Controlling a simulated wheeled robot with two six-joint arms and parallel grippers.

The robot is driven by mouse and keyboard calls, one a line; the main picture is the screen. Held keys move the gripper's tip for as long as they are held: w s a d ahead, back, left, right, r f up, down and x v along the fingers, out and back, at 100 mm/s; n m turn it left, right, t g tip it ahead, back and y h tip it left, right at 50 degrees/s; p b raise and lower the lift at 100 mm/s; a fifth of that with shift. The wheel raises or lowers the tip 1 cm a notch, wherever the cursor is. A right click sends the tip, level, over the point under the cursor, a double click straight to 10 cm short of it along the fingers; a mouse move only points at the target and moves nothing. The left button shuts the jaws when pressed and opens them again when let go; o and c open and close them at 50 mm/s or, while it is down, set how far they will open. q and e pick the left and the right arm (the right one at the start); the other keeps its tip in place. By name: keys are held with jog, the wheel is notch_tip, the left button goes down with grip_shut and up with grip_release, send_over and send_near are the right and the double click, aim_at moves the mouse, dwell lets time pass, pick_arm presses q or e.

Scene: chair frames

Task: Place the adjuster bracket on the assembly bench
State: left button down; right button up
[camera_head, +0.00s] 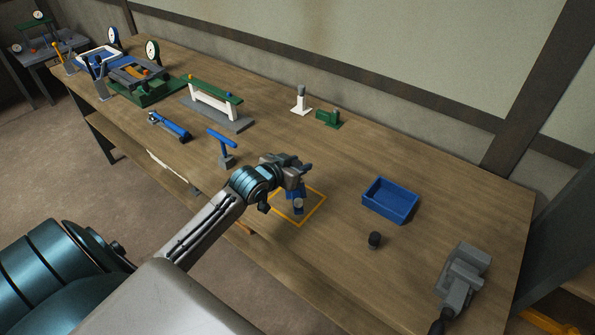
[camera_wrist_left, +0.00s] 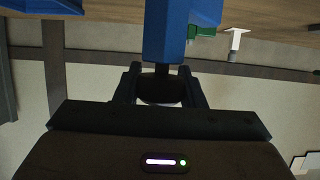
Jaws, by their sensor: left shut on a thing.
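My left gripper (camera_head: 296,180) is over the yellow square outline (camera_head: 317,216) on the assembly bench (camera_head: 345,265). It is shut on a blue part with a grey lower end, which I take to be the adjuster bracket (camera_head: 298,197). The bracket hangs below the fingers, inside the outline as seen from the head; I cannot tell whether it touches the bench. In the left wrist view the bracket (camera_wrist_left: 168,32) is a blue block beyond the fingers (camera_wrist_left: 160,88), with a dark piece between them. My right gripper is not in view.
A blue tray (camera_head: 391,201), a small black cylinder (camera_head: 374,240) and a grey vise (camera_head: 462,276) stand to the right. A blue T-shaped part (camera_head: 222,146) is to the left. A white-and-green frame (camera_head: 215,103) and small white (camera_head: 300,102) and green (camera_head: 328,118) parts stand farther back.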

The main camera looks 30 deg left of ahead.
pick_arm(q)
jog(key=shift+f+p, duration=0.45)
jog(key=shift+f, duration=1.25)
jog(key=c, duration=0.9)
grip_release()
jog(key=shift+f, duration=0.1)
jog(key=v, duration=1.2)
